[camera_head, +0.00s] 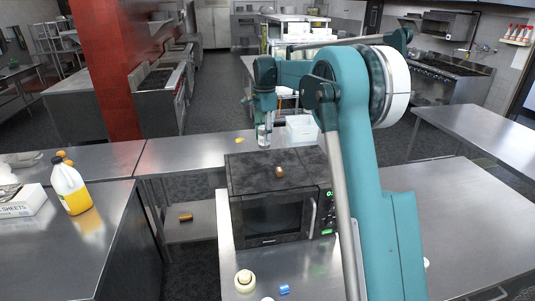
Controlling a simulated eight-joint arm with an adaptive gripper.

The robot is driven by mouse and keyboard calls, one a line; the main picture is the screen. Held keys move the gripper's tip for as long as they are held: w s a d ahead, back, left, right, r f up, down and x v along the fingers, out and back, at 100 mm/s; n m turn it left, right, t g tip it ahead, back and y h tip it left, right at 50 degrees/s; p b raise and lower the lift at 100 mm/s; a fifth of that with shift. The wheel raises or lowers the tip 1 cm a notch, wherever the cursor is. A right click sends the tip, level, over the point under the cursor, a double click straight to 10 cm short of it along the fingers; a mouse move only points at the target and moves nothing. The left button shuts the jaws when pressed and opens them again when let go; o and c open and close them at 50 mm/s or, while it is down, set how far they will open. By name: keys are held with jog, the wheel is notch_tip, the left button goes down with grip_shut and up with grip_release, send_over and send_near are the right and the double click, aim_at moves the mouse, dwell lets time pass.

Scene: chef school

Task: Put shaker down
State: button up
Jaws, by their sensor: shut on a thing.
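My gripper (264,118) points down at the upper middle of the view, beyond the back edge of the microwave as seen from here. It is shut on the shaker (264,138), a small clear or pale upright thing. The shaker's top is hidden by the gripper. Its lower end shows just above the microwave's back edge in the picture. I cannot tell whether its base touches the surface behind.
A black microwave (268,222) stands on the steel counter, with a small brown thing (279,171) on top. A white container (301,130) is just right of the shaker. A juice jug (71,187) stands on the left counter. The right counter (465,215) has free room.

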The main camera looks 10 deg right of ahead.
jog(key=shift+f, duration=1.45)
jog(key=shift+f, duration=0.1)
jog(key=shift+f+p, duration=0.3)
jog(key=shift+f, duration=1.65)
jog(key=shift+f, duration=0.1)
jog(key=o, duration=1)
jog(key=shift+r+b, duration=0.55)
jog(key=shift+r, duration=5.55)
